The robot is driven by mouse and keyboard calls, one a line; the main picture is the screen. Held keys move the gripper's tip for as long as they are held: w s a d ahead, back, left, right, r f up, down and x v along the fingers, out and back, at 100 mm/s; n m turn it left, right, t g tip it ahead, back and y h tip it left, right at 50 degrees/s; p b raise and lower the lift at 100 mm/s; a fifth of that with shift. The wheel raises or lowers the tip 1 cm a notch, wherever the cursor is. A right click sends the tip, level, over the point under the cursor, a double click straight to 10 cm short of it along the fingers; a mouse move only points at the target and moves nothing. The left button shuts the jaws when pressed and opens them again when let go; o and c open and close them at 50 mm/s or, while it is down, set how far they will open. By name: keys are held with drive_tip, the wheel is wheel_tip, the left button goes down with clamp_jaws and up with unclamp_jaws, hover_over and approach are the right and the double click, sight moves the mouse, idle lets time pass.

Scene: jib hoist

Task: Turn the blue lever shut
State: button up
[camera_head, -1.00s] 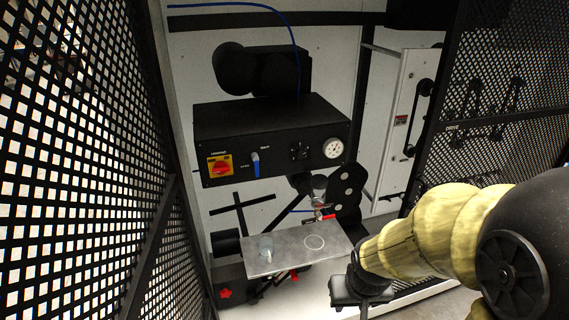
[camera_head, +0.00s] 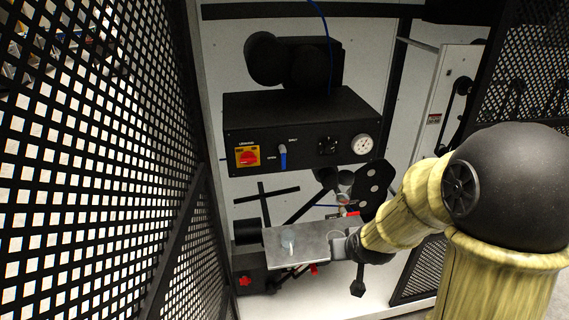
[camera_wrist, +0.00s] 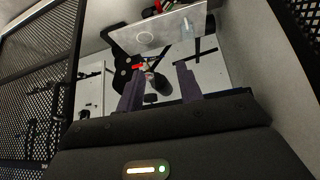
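The blue lever (camera_head: 283,157) is on the front of a black control box (camera_head: 311,120) in the head view. It stands close to upright, with small white labels above it and to its left that are hard to read. My gripper (camera_head: 350,245) is below and to the right of the lever, beside the metal plate and well apart from the lever. My wrist partly hides it in the head view. In the wrist view my gripper (camera_wrist: 160,78) shows two dark fingers spread apart with nothing between them. I cannot make out the lever in the wrist view.
A red switch on a yellow plate (camera_head: 247,156) is left of the lever. A black knob (camera_head: 327,146) and a gauge (camera_head: 363,145) are to the right. A metal plate (camera_head: 310,250) with a small translucent cup (camera_head: 288,238) lies below. Mesh panels (camera_head: 100,150) close off the left.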

sight(284, 161)
drive_tip(key=w+a+r+n+t+y+p, duration=0.1)
drive_tip(key=w+a+t+y, duration=0.3)
drive_tip(key=w+a+t, duration=0.6)
drive_tip(key=shift+w+a+r, duration=0.45)
drive_tip(key=shift+w+a, duration=1.35)
drive_tip(key=shift+w, duration=1.4)
drive_tip(key=p+x, duration=0.3)
drive_tip(key=x, duration=0.5)
drive_tip(key=p+x, duration=0.3)
drive_tip(key=x, duration=0.6)
drive_tip(key=shift+w+r, duration=0.2)
clamp_jaws()
